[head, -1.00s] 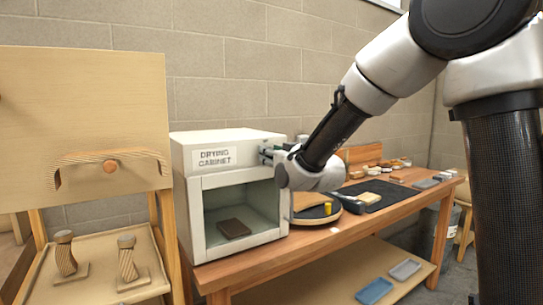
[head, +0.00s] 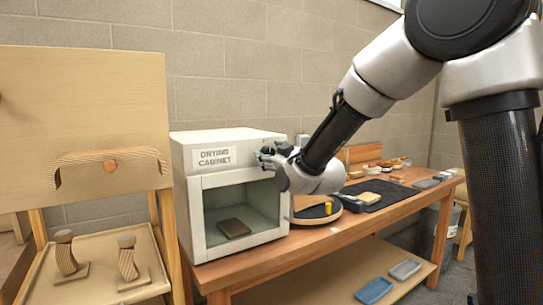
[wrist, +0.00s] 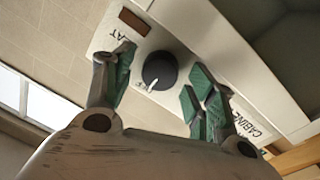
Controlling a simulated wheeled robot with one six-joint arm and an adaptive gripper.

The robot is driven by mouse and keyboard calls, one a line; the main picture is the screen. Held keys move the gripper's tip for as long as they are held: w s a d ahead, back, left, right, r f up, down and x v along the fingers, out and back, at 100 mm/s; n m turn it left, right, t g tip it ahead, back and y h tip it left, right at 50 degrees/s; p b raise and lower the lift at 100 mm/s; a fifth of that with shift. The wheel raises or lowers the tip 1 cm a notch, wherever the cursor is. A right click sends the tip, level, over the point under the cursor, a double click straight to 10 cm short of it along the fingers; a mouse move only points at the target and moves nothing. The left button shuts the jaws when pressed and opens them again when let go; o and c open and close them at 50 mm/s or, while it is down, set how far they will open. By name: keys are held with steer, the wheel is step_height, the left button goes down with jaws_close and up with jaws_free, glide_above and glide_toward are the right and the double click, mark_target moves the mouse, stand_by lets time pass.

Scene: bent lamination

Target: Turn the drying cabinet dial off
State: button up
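The drying cabinet (head: 182,190) is a white box with a lettered panel above a glass-fronted chamber, at the left end of the bench. Its dial (wrist: 160,70) is a round black knob with a white pointer, which points toward the lower left in the wrist view. My gripper (wrist: 161,68) is open, with one green-padded finger on each side of the dial and visible gaps to it. In the head view my gripper (head: 270,155) is at the panel's right end and hides the dial. I cannot tell whether the fingertips reach past the knob's face.
A brown block (head: 233,227) lies inside the cabinet. A wooden stand (head: 85,120) is left of the cabinet. A reddish-brown rectangle (wrist: 134,21) sits near the dial.

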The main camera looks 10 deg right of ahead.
steer(key=v, duration=0.7)
steer(key=shift+s, duration=0.25)
steer(key=shift+d, duration=0.1)
steer(key=s+d+f+m+g+h, duration=0.1)
steer(key=s+f+g, duration=0.25)
steer(key=f, duration=0.35)
steer(key=s+d+f+m+g+h, duration=0.1)
steer(key=s+f+g, duration=0.25)
steer(key=f, duration=0.35)
steer(key=s+d+r+m+g+h, duration=0.2)
steer(key=s+d+m, duration=0.1)
steer(key=s+d, duration=0.7)
steer(key=s+d+r+m+g+h, duration=0.2)
steer(key=s+d+m+g, duration=0.1)
steer(key=s+d, duration=0.8)
steer(key=s, duration=0.3)
steer(key=shift+s+d+r+g+h, duration=0.2)
steer(key=shift+r+g+h, duration=0.1)
steer(key=shift+r+h, duration=0.1)
